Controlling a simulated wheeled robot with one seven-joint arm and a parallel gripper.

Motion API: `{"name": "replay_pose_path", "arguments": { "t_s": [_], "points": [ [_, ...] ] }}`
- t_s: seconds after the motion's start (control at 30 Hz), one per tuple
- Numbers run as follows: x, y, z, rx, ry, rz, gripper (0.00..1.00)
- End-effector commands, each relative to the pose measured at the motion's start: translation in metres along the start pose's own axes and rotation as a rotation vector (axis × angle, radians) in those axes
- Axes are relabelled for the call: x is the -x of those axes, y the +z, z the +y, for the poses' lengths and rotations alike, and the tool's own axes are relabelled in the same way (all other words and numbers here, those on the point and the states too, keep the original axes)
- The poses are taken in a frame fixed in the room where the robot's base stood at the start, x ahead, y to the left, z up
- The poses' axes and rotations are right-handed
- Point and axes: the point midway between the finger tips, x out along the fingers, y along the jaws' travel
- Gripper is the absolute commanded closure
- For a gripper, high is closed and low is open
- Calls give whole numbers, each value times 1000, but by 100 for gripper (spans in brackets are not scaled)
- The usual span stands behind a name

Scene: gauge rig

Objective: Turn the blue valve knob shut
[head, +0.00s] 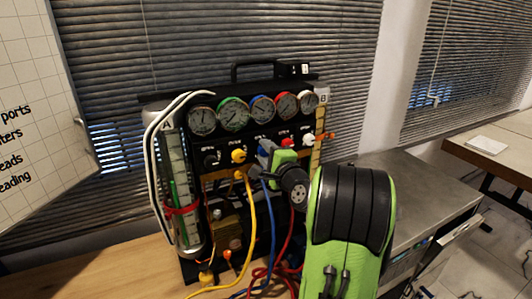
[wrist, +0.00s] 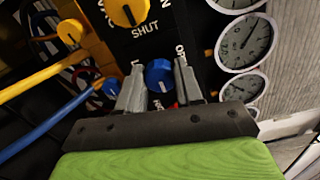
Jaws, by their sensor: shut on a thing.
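The blue valve knob (wrist: 159,76) shows in the wrist view on the black panel, between my two grey fingertips. My gripper (wrist: 160,86) is shut on it, one finger on each side. In the head view my gripper (head: 266,149) reaches the panel right of the yellow knob (head: 238,156) and hides the blue knob. Lettering beside the blue knob is partly covered by the fingers, so I cannot read its setting. The yellow knob, also in the wrist view (wrist: 125,10), has a "SHUT" label beside it.
A row of round gauges (head: 262,108) runs above the knobs. Red (head: 287,142) and white (head: 308,140) knobs sit just right of my gripper. Yellow (head: 250,220) and blue (head: 272,215) hoses hang below. A grey counter (head: 420,180) stands right.

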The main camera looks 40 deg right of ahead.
Motion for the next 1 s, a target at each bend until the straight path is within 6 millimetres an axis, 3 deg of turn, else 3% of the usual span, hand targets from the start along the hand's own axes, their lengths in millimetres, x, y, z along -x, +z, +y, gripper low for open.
{"name": "replay_pose_path", "arguments": {
  "t_s": [0.13, 0.17, 0.3, 0.57, 0.67, 1.0],
  "points": [
    [0, -1, 2, -2, 5, 2, 95],
    [0, -1, 2, -2, 5, 2, 60],
    [0, -1, 1, -1, 3, 1, 39],
    [1, 0, 1, 0, 2, 1, 39],
    [10, -1, 1, 1, 1, 2, 39],
    [101, -3, 4, 1, 0, 8, 39]
  ]
}}
